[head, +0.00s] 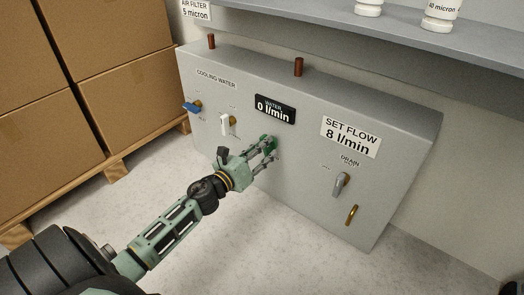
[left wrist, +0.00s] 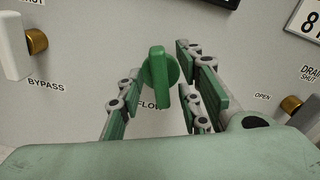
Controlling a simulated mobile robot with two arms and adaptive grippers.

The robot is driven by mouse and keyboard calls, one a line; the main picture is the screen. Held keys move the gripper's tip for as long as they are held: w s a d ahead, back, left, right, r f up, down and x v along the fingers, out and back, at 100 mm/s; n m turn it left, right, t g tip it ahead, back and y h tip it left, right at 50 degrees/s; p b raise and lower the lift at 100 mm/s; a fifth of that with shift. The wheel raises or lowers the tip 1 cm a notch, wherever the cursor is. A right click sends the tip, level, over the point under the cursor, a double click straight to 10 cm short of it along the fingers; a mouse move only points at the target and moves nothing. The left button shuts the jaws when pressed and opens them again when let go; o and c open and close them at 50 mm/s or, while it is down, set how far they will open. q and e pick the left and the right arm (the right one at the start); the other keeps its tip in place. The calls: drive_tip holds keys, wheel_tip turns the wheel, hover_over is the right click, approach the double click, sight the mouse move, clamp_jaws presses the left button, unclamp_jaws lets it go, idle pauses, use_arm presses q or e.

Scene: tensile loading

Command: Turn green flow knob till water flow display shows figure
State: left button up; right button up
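The green flow knob (left wrist: 160,68) sits on the front of the grey cooling water panel (head: 215,100), its handle near upright. My left gripper (head: 266,150) is at the knob, which is mostly hidden behind the fingers in the head view. In the left wrist view the fingers (left wrist: 155,90) are spread on either side of the knob, with gaps visible, so it is open. The black water display (head: 274,109) reads 0 l/min. The white set flow sign (head: 350,137) reads 8 l/min. My right gripper is not in view.
A blue handle (head: 192,106) and a white bypass handle (head: 226,124) lie left of the knob. A grey drain handle (head: 341,184) and a brass spout (head: 351,215) lie to its right. Cardboard boxes (head: 118,95) stand at left; a shelf (head: 390,38) overhangs behind.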

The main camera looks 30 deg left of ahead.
use_arm(q)
drive_tip(key=shift+w, duration=0.25)
clamp_jaws()
drive_tip(key=shift+n, duration=0.3)
